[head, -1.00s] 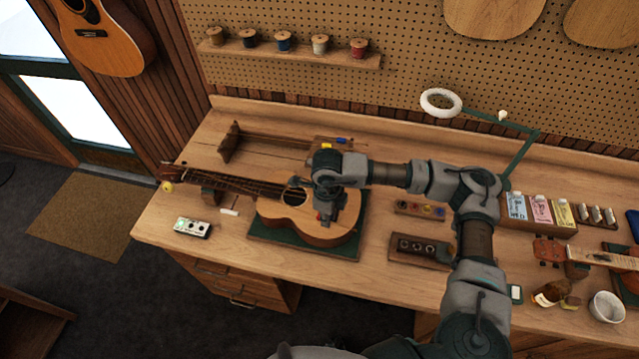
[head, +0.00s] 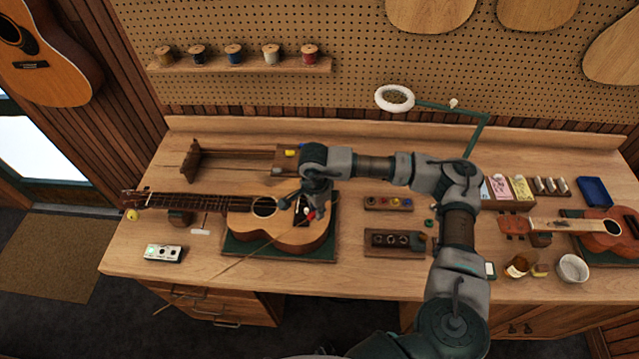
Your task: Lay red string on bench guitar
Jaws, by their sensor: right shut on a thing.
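The bench guitar (head: 291,240) lies flat on a green mat, its neck pointing left and its body under my right gripper. My right gripper (head: 308,211) is over the right part of the guitar's body and is shut on a small red end, which I take to be the red string's (head: 311,216). A long thin tan string (head: 235,264) slants from near the gripper down to the left, past the bench's front edge. The gripper partly hides the guitar top, and I cannot tell whether the red end touches it. My left gripper is not in view.
A wooden rack (head: 196,160) with yellow and blue ends stands behind the guitar. A small tuner-like box (head: 164,253) sits front left. Small trays (head: 388,203) lie to the right, and a ring lamp (head: 394,98) stands behind. Another small guitar (head: 598,232) lies far right.

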